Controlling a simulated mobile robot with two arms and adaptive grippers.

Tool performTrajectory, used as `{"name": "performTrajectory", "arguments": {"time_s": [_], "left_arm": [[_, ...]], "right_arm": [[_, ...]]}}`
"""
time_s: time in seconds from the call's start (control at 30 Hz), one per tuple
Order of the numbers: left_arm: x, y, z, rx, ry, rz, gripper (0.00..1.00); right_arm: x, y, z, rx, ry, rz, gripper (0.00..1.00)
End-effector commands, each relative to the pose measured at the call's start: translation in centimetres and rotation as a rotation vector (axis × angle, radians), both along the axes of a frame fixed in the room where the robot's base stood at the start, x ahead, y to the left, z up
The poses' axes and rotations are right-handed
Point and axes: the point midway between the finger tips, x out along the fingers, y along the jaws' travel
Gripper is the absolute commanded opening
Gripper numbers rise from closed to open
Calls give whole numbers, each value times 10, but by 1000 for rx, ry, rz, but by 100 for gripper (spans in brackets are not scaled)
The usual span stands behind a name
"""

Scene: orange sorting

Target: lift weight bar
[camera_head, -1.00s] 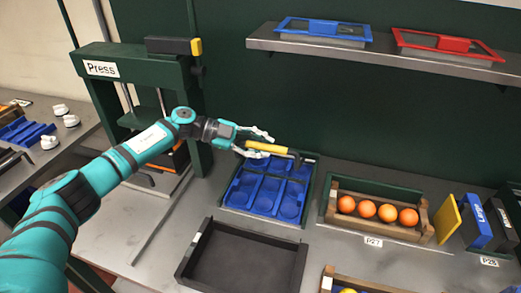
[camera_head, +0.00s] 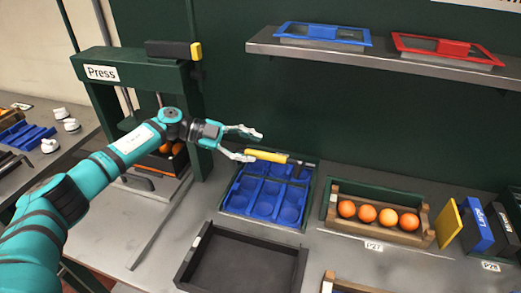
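A bar with a yellow grip and a dark end (camera_head: 268,156) lies across the far edge of the blue compartment tray (camera_head: 232,202), near the middle of the picture. I cannot tell whether it rests on the tray or is just above it. My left gripper (camera_head: 258,147) is open at the bar's left end. Its upper finger is above and behind the yellow grip, and its lower finger is beside the grip's left tip. The fingers do not look closed on it. My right gripper is out of view.
A green press (camera_head: 135,69) stands at the left, with oranges in a dark box under it. An empty black tray (camera_head: 183,271) is in front. A wooden crate (camera_head: 331,208) with several oranges is at the right. A shelf (camera_head: 380,62) holds blue and red lids.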

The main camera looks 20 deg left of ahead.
Motion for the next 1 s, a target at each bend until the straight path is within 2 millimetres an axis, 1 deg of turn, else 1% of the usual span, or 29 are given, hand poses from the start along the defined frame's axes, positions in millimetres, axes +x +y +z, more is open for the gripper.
{"name": "performTrajectory", "arguments": {"time_s": [0.03,0.2,0.3,0.4,0.6,1.0], "left_arm": [[-1,13,4,2,-1,6,44],[-9,46,15,2,-2,6,44],[-13,61,20,2,-1,5,44],[-16,71,23,1,-1,3,44],[-18,77,26,1,0,1,44],[-18,77,26,1,0,1,44]], "right_arm": [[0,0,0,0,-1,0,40],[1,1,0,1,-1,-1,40],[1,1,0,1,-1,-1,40],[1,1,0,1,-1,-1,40],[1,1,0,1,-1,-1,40],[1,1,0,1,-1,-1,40]]}}
